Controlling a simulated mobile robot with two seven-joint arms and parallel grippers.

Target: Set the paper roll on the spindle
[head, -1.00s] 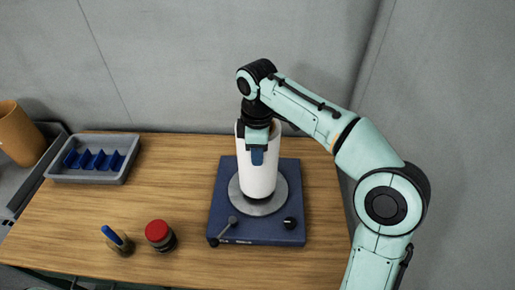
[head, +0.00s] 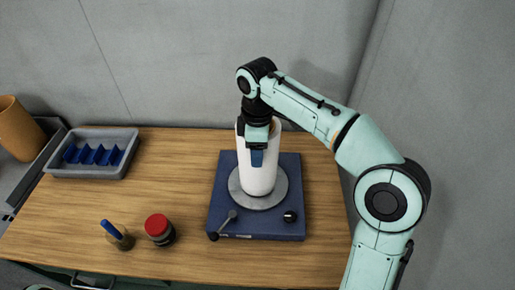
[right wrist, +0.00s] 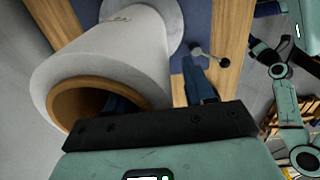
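The white paper roll (head: 260,178) stands upright on the round grey plate (head: 272,200) of a blue base, its lower end appearing to meet the plate. Its brown core shows in the right wrist view (right wrist: 62,100). The spindle is hidden inside the roll. My right gripper (head: 257,150) is at the roll's upper end. In the right wrist view (right wrist: 160,95) one finger is in the core and the other stands outside the wall with a visible gap, so it looks open. What looks like my left gripper shows small at the upper right edge there; its fingers are unclear.
The blue base (head: 226,190) has a small lever (head: 224,225) and a black knob (head: 290,216) in front. Left of it stand a red-capped jar (head: 158,229) and a pot holding a blue item (head: 118,236). A grey tray (head: 118,170) lies farther back. Bare wood lies between.

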